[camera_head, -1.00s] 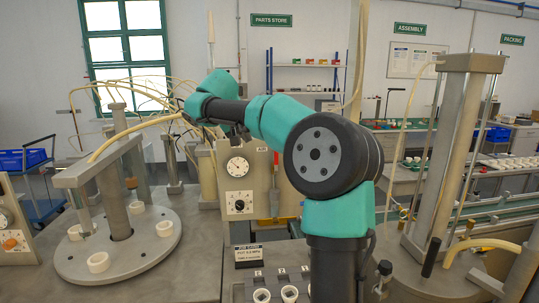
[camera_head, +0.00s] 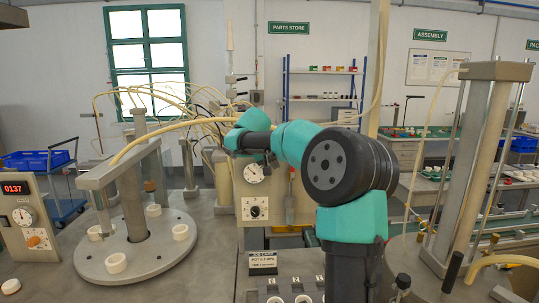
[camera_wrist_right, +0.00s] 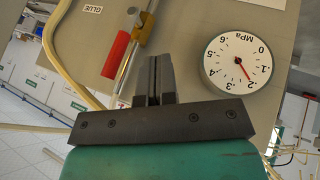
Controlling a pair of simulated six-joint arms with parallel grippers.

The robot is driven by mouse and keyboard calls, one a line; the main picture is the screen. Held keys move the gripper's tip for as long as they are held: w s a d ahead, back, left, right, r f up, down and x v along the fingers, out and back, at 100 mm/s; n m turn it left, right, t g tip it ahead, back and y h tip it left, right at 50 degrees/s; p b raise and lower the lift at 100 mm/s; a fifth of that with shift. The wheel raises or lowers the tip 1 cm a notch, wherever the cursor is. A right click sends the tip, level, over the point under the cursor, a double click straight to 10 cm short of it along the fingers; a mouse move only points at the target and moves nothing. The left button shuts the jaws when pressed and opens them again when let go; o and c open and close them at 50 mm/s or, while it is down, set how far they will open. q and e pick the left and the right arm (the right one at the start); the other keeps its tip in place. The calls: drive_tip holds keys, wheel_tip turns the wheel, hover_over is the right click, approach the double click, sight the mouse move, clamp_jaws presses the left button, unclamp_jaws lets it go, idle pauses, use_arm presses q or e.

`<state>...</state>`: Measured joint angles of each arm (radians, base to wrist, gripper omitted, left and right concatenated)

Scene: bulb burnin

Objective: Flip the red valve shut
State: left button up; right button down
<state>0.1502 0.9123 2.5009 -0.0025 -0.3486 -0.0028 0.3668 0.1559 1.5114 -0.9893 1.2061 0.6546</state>
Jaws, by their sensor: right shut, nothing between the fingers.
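The red valve handle (camera_wrist_right: 116,54) shows in the right wrist view as a red bar beside a brass-coloured fitting and thin tube on the grey panel. My right gripper (camera_wrist_right: 154,70) is shut and empty. Its fingertips appear just to the right of and below the handle in that picture, near the tube; I see no clear contact. A white MPa pressure gauge (camera_wrist_right: 237,64) is to the right of the fingers. The gauge also shows on the panel in the head view (camera_head: 253,173), where my right arm hides the fingertips. My left gripper is not in view.
A black dial (camera_head: 254,208) sits below the gauge. A round turntable (camera_head: 135,262) with white cups and a post stands at left, beside a box with a red display (camera_head: 16,188). A tall column (camera_head: 468,165) stands at right.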

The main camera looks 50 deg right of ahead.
drive_tip(key=s+d, duration=0.2)
drive_tip(key=d, duration=0.1)
drive_tip(key=shift+s+r, duration=0.15)
drive_tip(key=shift+s, duration=0.1)
drive_tip(key=shift+s, duration=0.1)
drive_tip(key=shift+s+d+r, duration=0.1)
idle(0.5)
